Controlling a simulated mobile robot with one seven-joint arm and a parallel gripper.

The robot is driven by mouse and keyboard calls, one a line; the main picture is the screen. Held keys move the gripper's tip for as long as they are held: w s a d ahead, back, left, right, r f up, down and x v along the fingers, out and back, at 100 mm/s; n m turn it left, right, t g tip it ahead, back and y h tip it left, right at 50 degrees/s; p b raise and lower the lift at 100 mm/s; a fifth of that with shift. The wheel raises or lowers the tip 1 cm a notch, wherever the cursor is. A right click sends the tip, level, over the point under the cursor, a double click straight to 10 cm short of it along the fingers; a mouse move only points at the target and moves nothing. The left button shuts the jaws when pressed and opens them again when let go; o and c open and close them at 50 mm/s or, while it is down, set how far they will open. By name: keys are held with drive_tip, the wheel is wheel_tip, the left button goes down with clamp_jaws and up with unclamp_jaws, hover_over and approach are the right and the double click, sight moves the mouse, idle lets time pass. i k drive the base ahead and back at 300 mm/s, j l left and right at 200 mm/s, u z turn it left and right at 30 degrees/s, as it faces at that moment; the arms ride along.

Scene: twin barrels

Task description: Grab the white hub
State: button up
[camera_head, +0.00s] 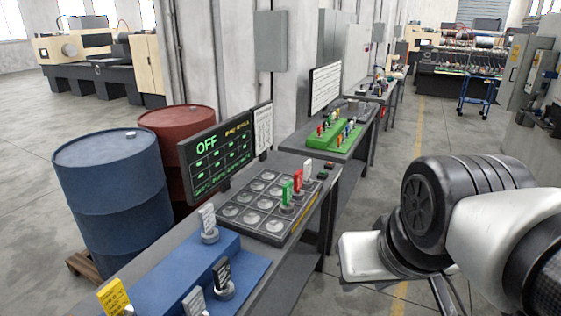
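A white tagged piece (307,170) stands upright at the right back edge of the dark grey tray (228,211), just behind a red piece (298,182) and a green piece (287,192). Another whitish tagged piece (207,219) stands on the blue stepped block (168,274) in front; I cannot tell for sure which is the hub. My arm reaches in from the right, and my gripper (362,258) shows as a white block right of the table, apart from all the pieces. Its fingers are not clearly visible.
The blue block also bears a black piece (222,275), a grey one (194,302) and a yellow one (115,298). A screen (216,153) reading OFF stands behind the tray. Blue (110,195) and red (178,128) barrels stand left. A green board (333,138) lies farther back.

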sight(307, 182)
drive_tip(key=i+l+u, duration=0.1)
drive_tip(key=u, duration=0.3)
drive_tip(key=i+l+u, duration=0.1)
drive_tip(key=u, duration=0.3)
drive_tip(key=i+l+u, duration=0.1)
drive_tip(key=u, duration=0.3)
drive_tip(key=i+l+u, duration=0.2)
drive_tip(key=l, duration=0.15)
drive_tip(key=l+u, duration=0.15)
drive_tip(key=l, duration=0.2)
drive_tip(key=i+l+u, duration=0.2)
drive_tip(key=l, duration=0.2)
drive_tip(key=l+u, duration=0.25)
drive_tip(key=l, duration=0.85)
drive_tip(key=i+l, duration=0.1)
drive_tip(key=l, duration=1.35)
drive_tip(key=i+l, duration=0.15)
drive_tip(key=l, duration=0.6)
